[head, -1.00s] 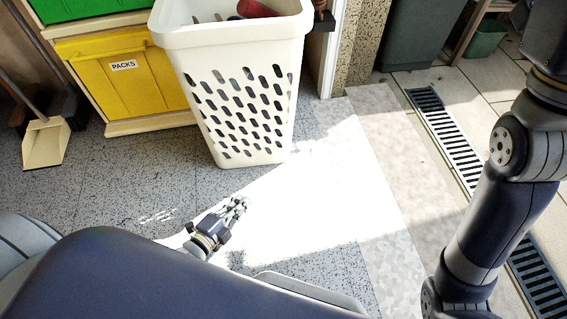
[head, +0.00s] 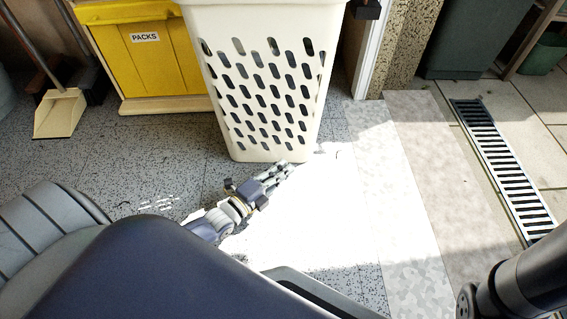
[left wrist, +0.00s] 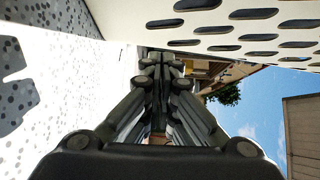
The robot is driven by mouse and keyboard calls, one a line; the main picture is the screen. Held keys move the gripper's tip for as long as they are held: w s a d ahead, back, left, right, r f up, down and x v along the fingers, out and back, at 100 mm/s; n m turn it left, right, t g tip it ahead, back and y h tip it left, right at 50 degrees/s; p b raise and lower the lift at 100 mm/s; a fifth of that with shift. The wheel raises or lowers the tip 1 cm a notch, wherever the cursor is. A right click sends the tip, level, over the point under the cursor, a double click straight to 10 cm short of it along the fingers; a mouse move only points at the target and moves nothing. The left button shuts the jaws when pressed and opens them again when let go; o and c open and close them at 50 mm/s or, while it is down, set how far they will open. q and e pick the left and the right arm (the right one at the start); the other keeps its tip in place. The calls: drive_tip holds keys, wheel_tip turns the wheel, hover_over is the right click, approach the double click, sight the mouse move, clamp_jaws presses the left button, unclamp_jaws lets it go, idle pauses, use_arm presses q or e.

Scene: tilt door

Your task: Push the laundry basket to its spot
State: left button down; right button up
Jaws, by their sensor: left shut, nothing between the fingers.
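The laundry basket (head: 262,90) is a tall white bin with oval slots, upright on the grey speckled floor in the head view. Its top is cut off by the frame. My left gripper (head: 288,168) is shut and empty, low at the basket's near bottom edge. I cannot tell whether it touches. In the left wrist view the shut fingers (left wrist: 160,62) point ahead, with the basket's slotted wall (left wrist: 225,30) close above and to the right. My right gripper is out of view; no marked spot for the basket is clear.
A yellow bin labelled PACKS (head: 150,65) stands behind the basket to the left, with a dustpan (head: 60,113) beside it. A door frame edge (head: 370,50) is right of the basket. A drain grate (head: 505,165) crosses the right floor. The sunlit floor (head: 340,215) in front is clear.

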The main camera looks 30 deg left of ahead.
sight(296, 147)
use_arm(q)
drive_tip(key=w+b, duration=0.1)
drive_tip(key=w+a+b, duration=0.1)
drive_tip(key=w, duration=0.1)
drive_tip(key=shift+a+f, duration=0.15)
drive_tip(key=shift+f, duration=0.05)
drive_tip(key=shift+w+a+r+b, duration=0.2)
drive_tip(key=shift+w+a+b, duration=0.1)
drive_tip(key=shift+w+b, duration=0.2)
